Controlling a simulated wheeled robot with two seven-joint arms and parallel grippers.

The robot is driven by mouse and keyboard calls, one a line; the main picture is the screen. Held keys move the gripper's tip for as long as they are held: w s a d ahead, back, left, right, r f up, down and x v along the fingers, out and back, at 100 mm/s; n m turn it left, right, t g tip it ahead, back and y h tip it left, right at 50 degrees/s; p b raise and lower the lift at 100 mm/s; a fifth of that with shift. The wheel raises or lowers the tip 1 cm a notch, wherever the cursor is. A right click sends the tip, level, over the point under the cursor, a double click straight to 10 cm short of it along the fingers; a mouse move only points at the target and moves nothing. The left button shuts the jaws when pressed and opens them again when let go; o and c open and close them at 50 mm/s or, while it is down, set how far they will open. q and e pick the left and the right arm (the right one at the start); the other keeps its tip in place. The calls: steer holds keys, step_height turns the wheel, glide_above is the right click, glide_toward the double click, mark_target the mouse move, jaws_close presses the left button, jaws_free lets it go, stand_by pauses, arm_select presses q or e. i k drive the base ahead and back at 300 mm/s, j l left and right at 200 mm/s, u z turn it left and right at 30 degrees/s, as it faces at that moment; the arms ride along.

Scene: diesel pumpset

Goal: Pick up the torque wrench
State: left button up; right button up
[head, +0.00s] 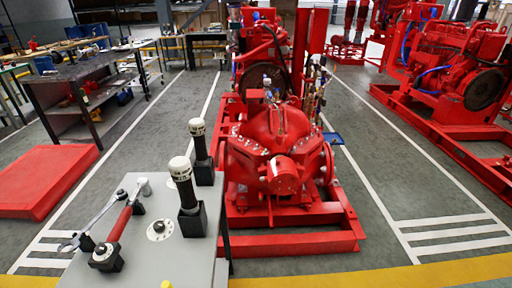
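On the grey table (165,262) at the lower left lie two long tools side by side, slanting. No gripper touches either tool. Neither of my grippers is in view.
A white round disc (159,230) lies on the tabletop. The red pumpset (272,150) stands just right. A red platform (45,182) lies left.

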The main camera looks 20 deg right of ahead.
mark_target(106, 261)
steer(key=i+l+u, duration=0.1)
steer(key=l+u, duration=0.35)
steer(key=l, duration=0.7)
steer(key=l+u, duration=0.45)
steer(key=l, duration=0.7)
